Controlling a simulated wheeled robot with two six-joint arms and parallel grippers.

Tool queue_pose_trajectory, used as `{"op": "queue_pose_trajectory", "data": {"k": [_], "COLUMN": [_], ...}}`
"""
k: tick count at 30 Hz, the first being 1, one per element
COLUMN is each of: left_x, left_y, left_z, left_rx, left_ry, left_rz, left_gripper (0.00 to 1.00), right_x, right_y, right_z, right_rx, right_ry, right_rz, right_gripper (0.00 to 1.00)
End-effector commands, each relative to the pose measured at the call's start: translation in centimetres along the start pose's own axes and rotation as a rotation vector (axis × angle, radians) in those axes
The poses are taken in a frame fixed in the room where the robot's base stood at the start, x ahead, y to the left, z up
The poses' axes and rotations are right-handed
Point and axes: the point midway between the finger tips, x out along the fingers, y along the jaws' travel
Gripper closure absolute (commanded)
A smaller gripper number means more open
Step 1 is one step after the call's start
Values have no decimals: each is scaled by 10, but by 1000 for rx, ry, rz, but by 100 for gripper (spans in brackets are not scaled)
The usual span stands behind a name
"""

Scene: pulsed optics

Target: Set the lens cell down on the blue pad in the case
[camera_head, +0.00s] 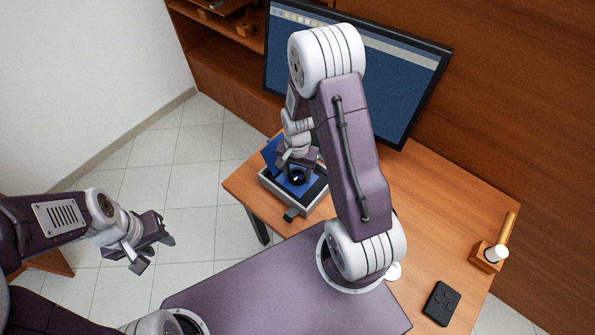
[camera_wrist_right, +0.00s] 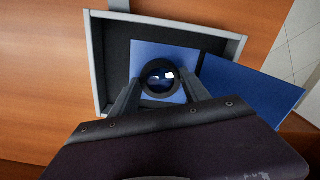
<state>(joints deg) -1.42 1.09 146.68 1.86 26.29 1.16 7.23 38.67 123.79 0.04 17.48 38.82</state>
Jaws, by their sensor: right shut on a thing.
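The lens cell (camera_wrist_right: 160,76), a black ring with shiny glass, is between the fingers of my right gripper (camera_wrist_right: 160,88), which is shut on it. In the head view the lens cell (camera_head: 298,177) shows as a dark ring below my right gripper (camera_head: 297,163). The blue pad (camera_wrist_right: 150,52) lies in the dark interior of the grey-walled case (camera_wrist_right: 97,65). The lens cell is over the pad; I cannot tell whether they touch. My left gripper (camera_head: 154,254) is open and empty, off the table to the left.
The case (camera_head: 292,206) stands near the left end of the wooden table (camera_head: 440,215). A darker blue panel (camera_wrist_right: 250,93) is beside the pad on the right in the wrist view. A monitor (camera_head: 395,75) stands behind. A black box (camera_head: 441,303) and a wooden holder (camera_head: 487,257) are far right.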

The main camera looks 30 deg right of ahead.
Motion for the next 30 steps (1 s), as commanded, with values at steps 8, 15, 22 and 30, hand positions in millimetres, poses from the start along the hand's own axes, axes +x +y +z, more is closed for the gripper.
{"op": "queue_pose_trajectory", "data": {"k": [8, 15, 22, 30], "left_x": [0, 2, 4, 3], "left_y": [0, 0, 0, 0], "left_z": [0, 0, 0, 0], "left_rx": [0, 0, 0, 0], "left_ry": [0, 0, 0, 0], "left_rz": [0, 0, 0, 0], "left_gripper": [64, 64, 64, 64], "right_x": [0, 4, 7, 6], "right_y": [0, 0, 0, 0], "right_z": [0, 0, 0, 0], "right_rx": [0, 0, 0, 0], "right_ry": [0, -1, -1, 0], "right_rz": [0, 0, 1, 0], "right_gripper": [87, 87, 43, 20]}}
